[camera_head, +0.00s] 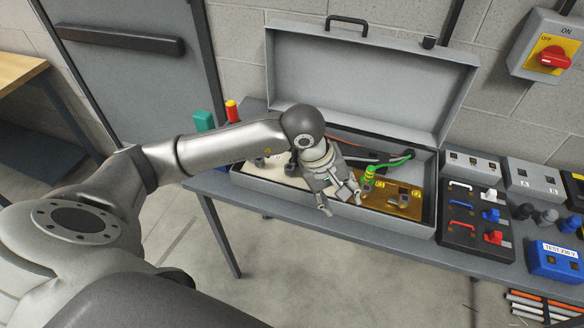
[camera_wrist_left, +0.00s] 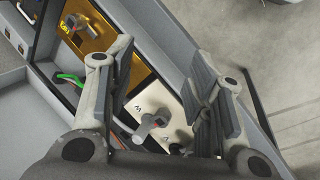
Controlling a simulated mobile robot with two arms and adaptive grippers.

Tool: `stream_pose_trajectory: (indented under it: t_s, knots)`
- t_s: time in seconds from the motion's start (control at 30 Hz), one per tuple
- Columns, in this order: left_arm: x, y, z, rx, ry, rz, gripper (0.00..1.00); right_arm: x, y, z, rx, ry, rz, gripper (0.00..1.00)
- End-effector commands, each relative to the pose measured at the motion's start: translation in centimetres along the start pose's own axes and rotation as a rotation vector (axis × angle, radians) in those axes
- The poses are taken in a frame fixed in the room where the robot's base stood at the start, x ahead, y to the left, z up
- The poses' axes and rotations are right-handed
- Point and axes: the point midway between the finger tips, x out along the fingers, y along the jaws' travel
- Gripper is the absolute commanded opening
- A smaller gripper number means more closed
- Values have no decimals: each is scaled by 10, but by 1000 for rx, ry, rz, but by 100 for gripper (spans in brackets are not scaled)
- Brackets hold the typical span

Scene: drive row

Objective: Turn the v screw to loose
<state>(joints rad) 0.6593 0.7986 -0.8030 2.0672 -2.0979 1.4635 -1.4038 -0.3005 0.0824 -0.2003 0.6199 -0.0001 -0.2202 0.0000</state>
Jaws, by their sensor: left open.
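An open grey case (camera_head: 335,208) on the bench holds a pale plate (camera_head: 290,180) at its left and a gold panel (camera_head: 385,207) at its right. The wrist view shows a grey screw-like fitting with a side handle (camera_wrist_left: 150,128) on the pale plate (camera_wrist_left: 152,98). Small dark letters lie beside it; I cannot tell which one is V. My left gripper (camera_head: 342,205) is over the case, its fingers spread and empty. In the wrist view my left gripper (camera_wrist_left: 164,62) has the fitting between its fingers, apart from both. My right gripper is out of view.
The raised lid (camera_head: 365,85) stands behind the case. To the right are a switch block (camera_head: 470,215) and a blue test box (camera_head: 556,258). A rotary switch (camera_head: 552,58) is on the wall.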

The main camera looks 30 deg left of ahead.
Motion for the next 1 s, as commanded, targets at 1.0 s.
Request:
stream_pose_trajectory:
  t_s: [1.0]
  knots:
    - [19, -93, -157, 152, 428, -370, 48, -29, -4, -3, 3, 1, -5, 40]
